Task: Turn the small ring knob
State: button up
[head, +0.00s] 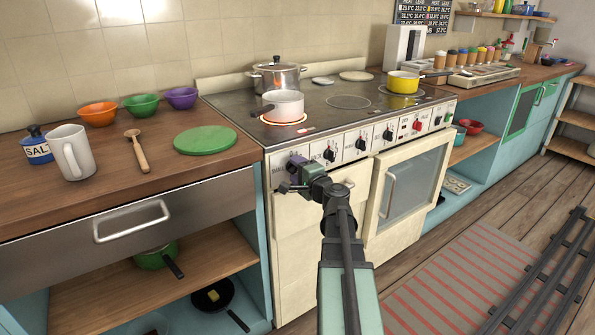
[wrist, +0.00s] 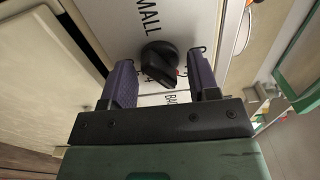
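In the wrist view a black knob (wrist: 158,62) stands on the pale stove panel, next to the printed word "SMALL". My gripper (wrist: 161,66) is open, with one purple finger on each side of this knob. Gaps show between the knob and both fingers, so it is not clamped. In the head view my gripper (head: 296,174) is at the left end of the stove's front panel (head: 345,143) and hides the knob there. I cannot read the small panel labels in the head view.
More black knobs (head: 329,154) and a red one (head: 417,125) sit along the panel to the right. A pink pot (head: 284,105) stands on a glowing ring above my gripper. An oven door handle (head: 390,192) juts out below.

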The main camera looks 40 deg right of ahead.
jog(key=shift+s, duration=0.15)
jog(key=shift+s+a, duration=0.1)
jog(key=shift+s, duration=0.75)
jog(key=s, duration=0.6)
jog(key=shift+a, duration=0.3)
jog(key=shift+o, duration=0.2)
